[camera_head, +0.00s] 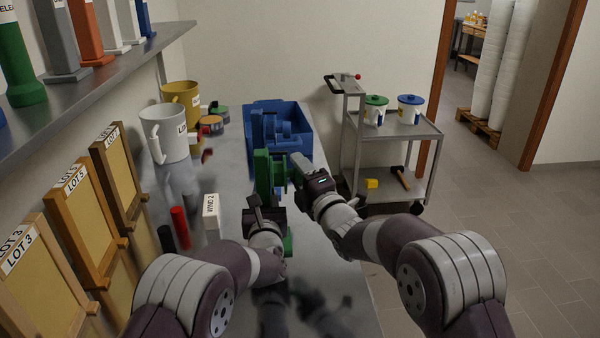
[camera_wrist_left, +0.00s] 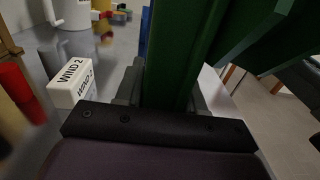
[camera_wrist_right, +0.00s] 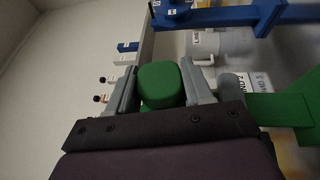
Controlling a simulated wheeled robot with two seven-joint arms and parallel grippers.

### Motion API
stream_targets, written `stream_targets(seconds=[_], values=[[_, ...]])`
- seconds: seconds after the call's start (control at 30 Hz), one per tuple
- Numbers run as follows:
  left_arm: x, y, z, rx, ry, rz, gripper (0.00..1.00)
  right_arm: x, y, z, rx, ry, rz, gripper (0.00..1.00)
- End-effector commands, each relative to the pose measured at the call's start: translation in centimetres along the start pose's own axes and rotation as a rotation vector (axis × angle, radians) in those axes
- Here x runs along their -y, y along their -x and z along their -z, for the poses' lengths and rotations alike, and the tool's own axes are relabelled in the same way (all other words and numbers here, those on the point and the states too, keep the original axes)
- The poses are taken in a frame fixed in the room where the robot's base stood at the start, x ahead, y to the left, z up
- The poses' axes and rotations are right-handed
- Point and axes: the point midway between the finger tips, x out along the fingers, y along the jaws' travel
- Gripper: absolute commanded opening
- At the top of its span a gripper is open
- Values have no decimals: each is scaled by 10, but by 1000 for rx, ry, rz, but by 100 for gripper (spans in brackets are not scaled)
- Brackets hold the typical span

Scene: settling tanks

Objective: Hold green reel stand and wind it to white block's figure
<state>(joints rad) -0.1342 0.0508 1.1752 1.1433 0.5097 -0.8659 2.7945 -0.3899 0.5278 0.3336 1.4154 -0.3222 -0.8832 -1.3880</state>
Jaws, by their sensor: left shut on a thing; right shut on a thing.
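The green reel stand (camera_head: 263,172) stands upright on the metal bench in front of the blue crate. My left gripper (camera_head: 262,205) is shut on its lower post, and the green post (camera_wrist_left: 180,60) shows between the fingers in the left wrist view. My right gripper (camera_head: 300,172) is at the stand's right side. In the right wrist view its fingers are shut on a rounded green knob (camera_wrist_right: 161,84), apparently the reel's handle. The white block (camera_head: 211,211) stands left of the stand and reads "WIND 2", also clear in the left wrist view (camera_wrist_left: 71,82).
A blue crate (camera_head: 300,110) with blue parts is behind the stand. A red cylinder (camera_head: 180,228), a black cylinder (camera_head: 166,238), a white jug (camera_head: 165,133) and a yellow mug (camera_head: 181,98) stand left. A trolley (camera_head: 410,130) with lidded pots stands right of the bench.

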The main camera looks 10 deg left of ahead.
Motion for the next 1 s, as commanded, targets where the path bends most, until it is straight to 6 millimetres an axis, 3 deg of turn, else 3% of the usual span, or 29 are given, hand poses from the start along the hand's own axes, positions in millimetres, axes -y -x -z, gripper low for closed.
stream_targets(seconds=[0.5, 1.0], values=[[1, 0, 0, 0, -1, 2, 0, 0, 0, 2, -8, -121, 291, 20], [1, 0, 0, 1, -1, 2, 0, 1, 1, 1, 1, -140, 345, 20]])
